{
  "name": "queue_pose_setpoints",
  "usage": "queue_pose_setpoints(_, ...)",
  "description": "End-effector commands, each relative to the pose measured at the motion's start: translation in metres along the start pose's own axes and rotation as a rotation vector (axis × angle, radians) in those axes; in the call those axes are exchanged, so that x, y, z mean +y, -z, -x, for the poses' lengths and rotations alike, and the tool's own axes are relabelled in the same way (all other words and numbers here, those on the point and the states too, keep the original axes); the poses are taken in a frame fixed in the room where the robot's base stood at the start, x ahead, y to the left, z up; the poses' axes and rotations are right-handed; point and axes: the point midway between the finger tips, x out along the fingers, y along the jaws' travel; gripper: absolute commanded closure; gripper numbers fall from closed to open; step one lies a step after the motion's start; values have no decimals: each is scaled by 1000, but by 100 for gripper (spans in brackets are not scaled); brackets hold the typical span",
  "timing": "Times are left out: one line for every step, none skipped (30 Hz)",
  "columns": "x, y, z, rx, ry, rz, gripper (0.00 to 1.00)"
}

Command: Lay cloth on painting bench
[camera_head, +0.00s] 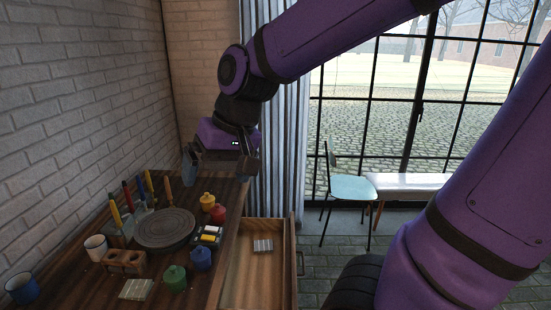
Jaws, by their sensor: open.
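The painting bench (190,276) is a dark wooden worktop along the brick wall at the left. A small striped greyish piece that looks like a folded cloth (263,245) lies in the open drawer (257,283) at the bench's right side. Another small pale striped piece (136,289), possibly also cloth, lies flat on the bench near its front. My gripper (219,167) is open and empty, above the far part of the bench, apart from both pieces.
On the bench are a round grey turntable (165,228), a wooden block with holes (125,261), upright coloured tools, cups (96,247), a paint box (207,236) and several coloured pots (175,278). A chair (352,188) and a white-topped table (408,182) stand by the window.

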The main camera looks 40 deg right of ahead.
Motion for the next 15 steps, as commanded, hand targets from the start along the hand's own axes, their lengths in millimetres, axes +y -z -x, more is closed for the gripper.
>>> queue_pose_setpoints(6, -7, 12, 28, -11, 19, 0)
queue_pose_setpoints(9, -11, 18, 41, -21, 33, 0)
queue_pose_setpoints(13, -17, 25, 57, -33, 52, 0)
queue_pose_setpoints(16, -21, 30, 69, -45, 65, 0)
queue_pose_setpoints(19, -26, 35, 82, -56, 78, 0)
queue_pose_setpoints(23, -32, 42, 99, -73, 95, 0)
queue_pose_setpoints(26, -36, 46, 110, -85, 107, 0)
queue_pose_setpoints(29, -41, 50, 121, -98, 119, 0)
queue_pose_setpoints(32, -46, 55, 135, -116, 133, 0)
queue_pose_setpoints(34, -50, 59, 145, -128, 142, 0)
queue_pose_setpoints(37, -54, 62, 154, -141, 151, 0)
queue_pose_setpoints(39, -58, 66, 164, -156, 162, 0)
queue_pose_setpoints(41, -61, 68, 170, -166, 169, 0)
queue_pose_setpoints(42, -64, 70, 176, -176, 175, 0)
queue_pose_setpoints(44, -67, 72, 183, -187, 181, 0)
